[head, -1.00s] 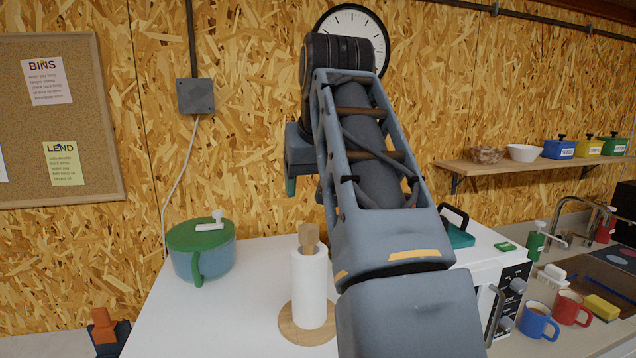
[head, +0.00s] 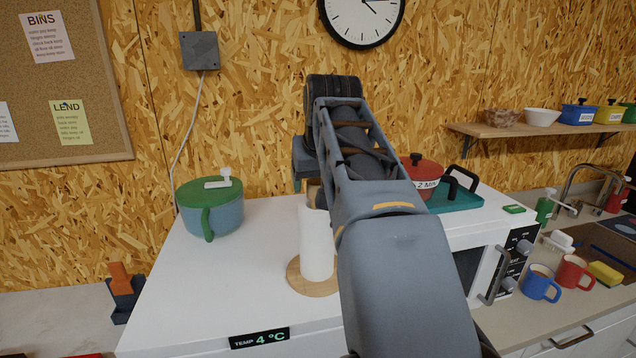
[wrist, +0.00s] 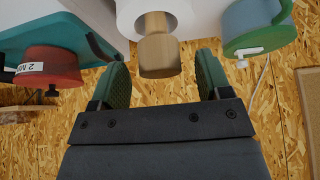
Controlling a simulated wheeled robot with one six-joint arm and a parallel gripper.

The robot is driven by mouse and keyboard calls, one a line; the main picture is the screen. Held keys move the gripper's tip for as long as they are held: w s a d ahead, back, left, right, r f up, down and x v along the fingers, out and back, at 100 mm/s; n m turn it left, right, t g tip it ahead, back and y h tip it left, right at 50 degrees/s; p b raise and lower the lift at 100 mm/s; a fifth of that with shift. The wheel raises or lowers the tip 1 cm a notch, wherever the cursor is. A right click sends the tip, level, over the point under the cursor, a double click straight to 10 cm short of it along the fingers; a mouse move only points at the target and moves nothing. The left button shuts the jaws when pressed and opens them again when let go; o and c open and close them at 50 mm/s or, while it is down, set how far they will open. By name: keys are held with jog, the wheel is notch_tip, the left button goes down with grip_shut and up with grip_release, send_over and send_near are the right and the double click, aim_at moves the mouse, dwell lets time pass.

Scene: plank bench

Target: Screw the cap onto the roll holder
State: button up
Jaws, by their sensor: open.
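The roll holder's round wooden base (head: 306,288) stands on a white top with a white paper roll (head: 317,248) upright on it. A wooden cap (head: 313,193) sits at the top of the post, partly hidden by my arm. In the wrist view the cap (wrist: 159,55) appears as a wider wooden block at the end of a narrower wooden neck. I cannot tell how tight it is. My gripper (wrist: 162,63) is open, its two green-padded fingers apart, with the cap ahead of the gap between them. In the head view my arm hides most of the gripper.
A blue pot with green lid (head: 210,208) stands left of the roll. A red pot (head: 424,177) and a teal tray (head: 456,201) lie to the right, beyond my arm. The white top between the green-lidded pot and the roll is clear.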

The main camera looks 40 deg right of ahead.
jog(key=shift+w+d+f, duration=0.1)
jog(key=shift+w+f, duration=0.05)
jog(key=shift+f, duration=0.25)
jog(key=shift+c, duration=0.2)
jog(key=c, duration=1)
jog(key=shift+m+g+h, duration=0.4)
jog(key=shift+m+h, duration=0.2)
jog(key=shift+m, duration=0.8)
jog(key=shift+c, duration=0.2)
jog(key=shift+w+m, duration=0.1)
jog(key=shift+m, duration=0.4)
jog(key=shift+m+g+h+p, duration=0.4)
jog(key=shift+m+g+h, duration=0.2)
jog(key=shift+m, duration=0.4)
